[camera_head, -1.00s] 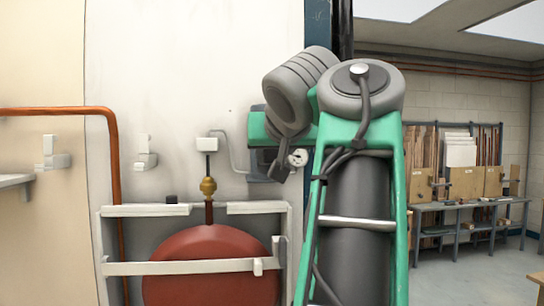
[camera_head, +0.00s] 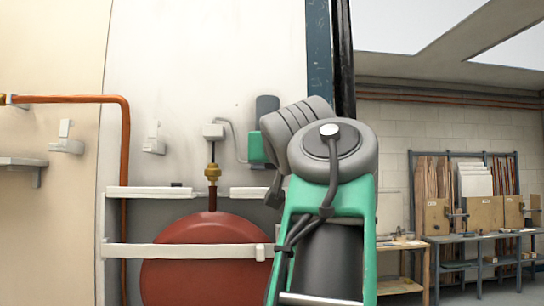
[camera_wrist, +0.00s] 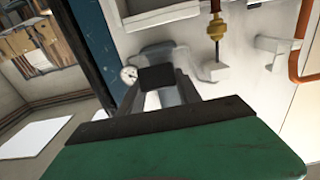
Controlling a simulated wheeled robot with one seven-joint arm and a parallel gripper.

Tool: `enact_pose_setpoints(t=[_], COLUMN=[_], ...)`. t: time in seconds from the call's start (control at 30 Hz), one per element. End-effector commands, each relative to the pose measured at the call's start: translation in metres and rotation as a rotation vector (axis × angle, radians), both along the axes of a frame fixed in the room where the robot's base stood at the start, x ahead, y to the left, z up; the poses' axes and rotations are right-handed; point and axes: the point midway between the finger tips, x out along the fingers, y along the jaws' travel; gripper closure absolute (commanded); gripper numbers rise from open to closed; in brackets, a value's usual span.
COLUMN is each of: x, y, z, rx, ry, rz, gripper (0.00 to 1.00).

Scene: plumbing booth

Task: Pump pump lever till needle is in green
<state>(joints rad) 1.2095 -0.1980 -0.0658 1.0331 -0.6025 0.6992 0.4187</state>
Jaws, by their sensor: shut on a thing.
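My gripper (camera_wrist: 158,92) is shut on the pump lever, seen as a dark block (camera_wrist: 157,77) between its grey fingers in the wrist view. The green body of my gripper fills the bottom of that view. A small round white gauge (camera_wrist: 129,74) sits just left of the dark block. Its dial is too small to tell where the needle points. In the head view my arm stands in front of the pump area, so the gauge and the grip are hidden there.
A red tank (camera_head: 205,260) sits behind a white rail (camera_head: 180,251) on the wall. A brass fitting (camera_head: 212,172) stands above it. A copper pipe (camera_head: 126,170) runs down at left. A workbench (camera_head: 470,239) stands far right. A dark post (camera_head: 343,60) rises behind my arm.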

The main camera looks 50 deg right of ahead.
Motion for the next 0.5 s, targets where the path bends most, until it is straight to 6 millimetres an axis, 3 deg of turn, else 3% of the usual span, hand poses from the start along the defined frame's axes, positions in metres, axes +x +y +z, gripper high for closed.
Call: enact_pose_setpoints(t=[0.3,0.33,0.5], x=[0.0014,0.0014,0.0013], y=[-0.0033,-0.0033,-0.0023], z=[-0.0070,-0.0071,-0.0051], rx=[0.012,0.012,0.009], ry=[0.012,0.012,0.008], rz=[-0.001,-0.001,0.000], gripper=[1.00,0.59,0.45])
